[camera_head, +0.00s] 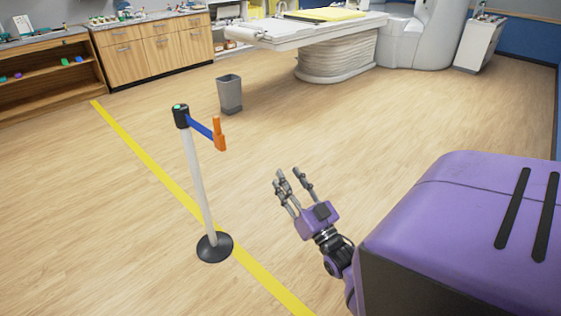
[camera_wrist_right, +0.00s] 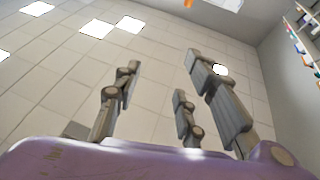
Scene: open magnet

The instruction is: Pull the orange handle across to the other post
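The orange handle (camera_head: 219,135) hangs at the end of a short blue strap (camera_head: 200,127) that comes out of the black head of a white post (camera_head: 195,180). The post stands upright on a round black base (camera_head: 215,247) on the yellow floor line. My right gripper (camera_head: 288,174) is open and empty, to the right of the post and apart from the handle. In the right wrist view its fingers (camera_wrist_right: 160,75) are spread, with nothing between them. A bit of orange (camera_wrist_right: 188,3) shows at the top edge there. No other post and no left gripper are in view.
A grey bin (camera_head: 230,94) stands behind the post. A scanner table (camera_head: 300,33) and wooden cabinets (camera_head: 155,42) line the back. A yellow line (camera_head: 150,163) runs across the floor. The floor around the post is clear.

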